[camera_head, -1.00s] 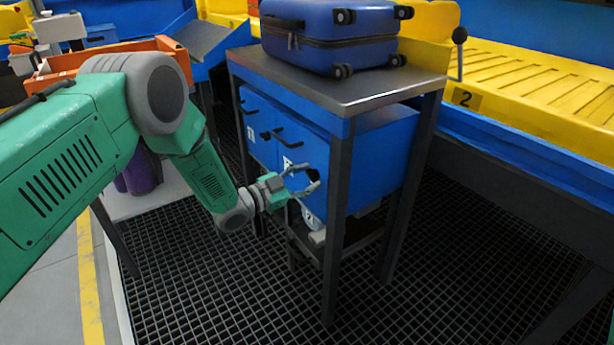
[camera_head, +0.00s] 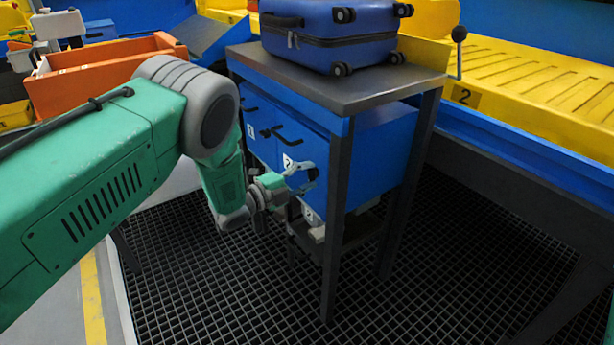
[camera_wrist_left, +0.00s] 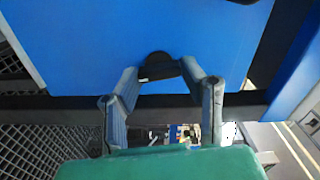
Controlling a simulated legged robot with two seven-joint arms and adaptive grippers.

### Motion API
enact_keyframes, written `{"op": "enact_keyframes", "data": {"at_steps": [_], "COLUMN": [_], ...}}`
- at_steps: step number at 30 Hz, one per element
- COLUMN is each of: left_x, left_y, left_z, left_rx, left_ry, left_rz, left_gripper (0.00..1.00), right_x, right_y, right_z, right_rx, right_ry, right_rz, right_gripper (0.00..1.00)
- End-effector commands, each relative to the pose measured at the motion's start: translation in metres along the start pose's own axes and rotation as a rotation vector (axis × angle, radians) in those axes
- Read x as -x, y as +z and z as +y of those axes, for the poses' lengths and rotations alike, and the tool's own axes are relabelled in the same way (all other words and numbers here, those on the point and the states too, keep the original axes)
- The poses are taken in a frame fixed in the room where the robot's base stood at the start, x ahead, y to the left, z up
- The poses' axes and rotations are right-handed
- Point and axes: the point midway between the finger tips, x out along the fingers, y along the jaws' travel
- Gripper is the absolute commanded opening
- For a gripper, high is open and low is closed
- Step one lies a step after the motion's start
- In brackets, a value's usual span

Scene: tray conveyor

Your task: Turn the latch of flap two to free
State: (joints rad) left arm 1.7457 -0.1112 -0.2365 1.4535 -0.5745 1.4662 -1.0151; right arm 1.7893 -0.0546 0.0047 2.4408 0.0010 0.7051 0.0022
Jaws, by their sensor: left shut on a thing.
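Flap two (camera_head: 315,148) is the nearer blue panel of the cabinet under the metal-topped stand, marked with a white "2" label. It looks closed, and it also fills the top of the left wrist view (camera_wrist_left: 120,40). Its black latch (camera_wrist_left: 157,60) sits on the blue face between my fingertips in the wrist view. My left gripper (camera_head: 312,176) is at the panel's lower part, shut on this latch. In the head view the fingers mostly hide the latch, so its exact angle is unclear there. My right gripper is out of view.
Flap one (camera_head: 258,145), with a black knob (camera_head: 265,133), is beside flap two. A blue suitcase (camera_head: 330,40) lies on the stand's top (camera_head: 350,88). The dark stand leg (camera_head: 337,230) is close right of my gripper.

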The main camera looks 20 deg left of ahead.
Motion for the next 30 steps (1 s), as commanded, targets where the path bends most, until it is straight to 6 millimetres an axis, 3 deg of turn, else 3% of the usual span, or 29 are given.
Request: {"op": "enact_keyframes", "data": {"at_steps": [12, 28, 29, 30], "left_x": [0.0001, 0.0005, 0.0005, 0.0005], "left_y": [-0.0021, -0.0023, -0.0023, -0.0025], "left_z": [0.0048, 0.0068, 0.0069, 0.0071], "left_rx": [-0.176, -0.199, -0.199, -0.198], "left_ry": [0.007, 0.011, 0.011, 0.011], "left_rz": [0.004, 0.004, 0.004, 0.005], "left_gripper": [0.08, 0.08, 0.40, 0.54], "right_x": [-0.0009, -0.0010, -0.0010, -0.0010], "right_y": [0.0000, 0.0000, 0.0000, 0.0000], "right_z": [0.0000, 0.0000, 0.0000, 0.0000], "right_rx": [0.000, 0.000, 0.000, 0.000], "right_ry": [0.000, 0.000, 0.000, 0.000], "right_rz": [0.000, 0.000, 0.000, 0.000], "right_gripper": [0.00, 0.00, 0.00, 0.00]}}
